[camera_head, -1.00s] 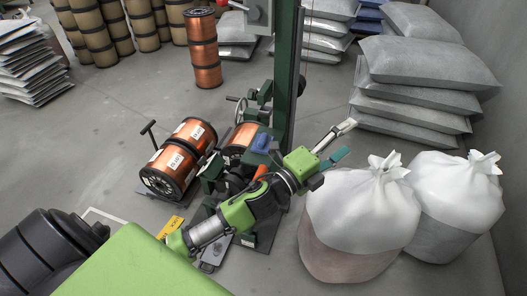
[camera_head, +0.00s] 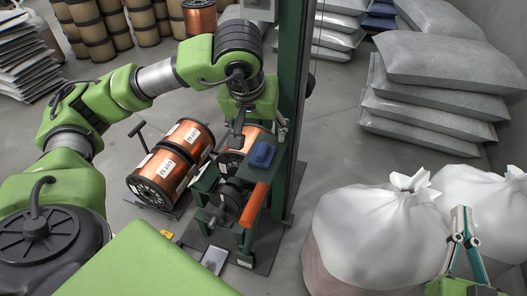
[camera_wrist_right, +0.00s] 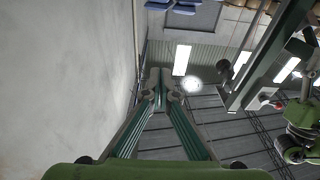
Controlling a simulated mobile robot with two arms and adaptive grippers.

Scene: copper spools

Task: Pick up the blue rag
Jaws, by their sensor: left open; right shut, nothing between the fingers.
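The blue rag (camera_head: 262,154) is a small folded cloth on top of the green machine, beside the copper spool and above the orange handle. My left gripper (camera_head: 239,128) hangs from the raised left arm, just above and to the left of the rag, apart from it. It is open and partly hidden by its own wrist. My right gripper (camera_head: 463,222) is at the lower right, in front of the white sacks, shut and empty. Its fingers also meet in the right wrist view (camera_wrist_right: 161,84).
The green post (camera_head: 293,110) rises just right of the rag. The orange handle (camera_head: 254,204) sticks out toward me. Two copper spools (camera_head: 166,176) lie left of the machine. White sacks (camera_head: 372,232) and stacked grey bags (camera_head: 425,112) stand right. Floor is clear between.

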